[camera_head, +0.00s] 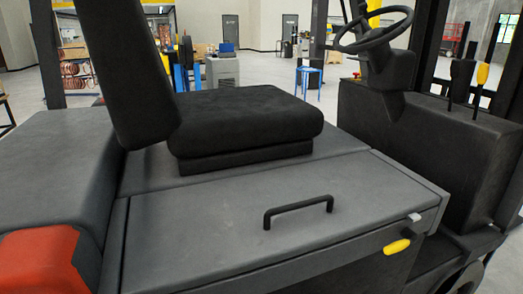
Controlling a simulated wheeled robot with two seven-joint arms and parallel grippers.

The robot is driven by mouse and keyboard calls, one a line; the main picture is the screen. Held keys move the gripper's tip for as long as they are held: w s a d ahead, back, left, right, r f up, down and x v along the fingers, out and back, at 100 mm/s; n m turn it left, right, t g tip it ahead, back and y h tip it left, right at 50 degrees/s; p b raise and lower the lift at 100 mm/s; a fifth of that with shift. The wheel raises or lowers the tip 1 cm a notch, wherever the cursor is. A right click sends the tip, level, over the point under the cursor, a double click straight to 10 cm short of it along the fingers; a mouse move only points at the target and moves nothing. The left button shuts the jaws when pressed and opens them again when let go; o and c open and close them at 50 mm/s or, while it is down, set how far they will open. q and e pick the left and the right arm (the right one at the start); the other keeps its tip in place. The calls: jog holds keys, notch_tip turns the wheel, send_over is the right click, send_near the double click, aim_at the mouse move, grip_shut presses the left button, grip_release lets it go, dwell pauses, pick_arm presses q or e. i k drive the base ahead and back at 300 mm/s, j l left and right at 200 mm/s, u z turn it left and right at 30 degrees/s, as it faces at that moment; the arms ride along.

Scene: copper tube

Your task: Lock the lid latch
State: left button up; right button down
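A grey lid (220,220) with a black bar handle (298,210) lies closed, flush with the body of a forklift, below the seat. A latch with a yellow grip (397,247) sits on the front face near the lid's right end. A small light grey piece (415,217) sits just above it at the lid's edge. I cannot tell whether the latch is engaged. Neither of my grippers shows in the head view.
An orange-red corner (40,260) is at lower left. The space in front of the latch looks clear.

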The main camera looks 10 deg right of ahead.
aim_at(397, 246)
jog(key=z, duration=1.6)
jog(key=i+l+z, duration=0.15)
jog(key=l, duration=0.15)
jog(key=l+z, duration=0.1)
jog(key=l, duration=0.2)
jog(key=i+l+z, duration=0.15)
jog(key=i+l, duration=0.05)
jog(key=l, duration=0.05)
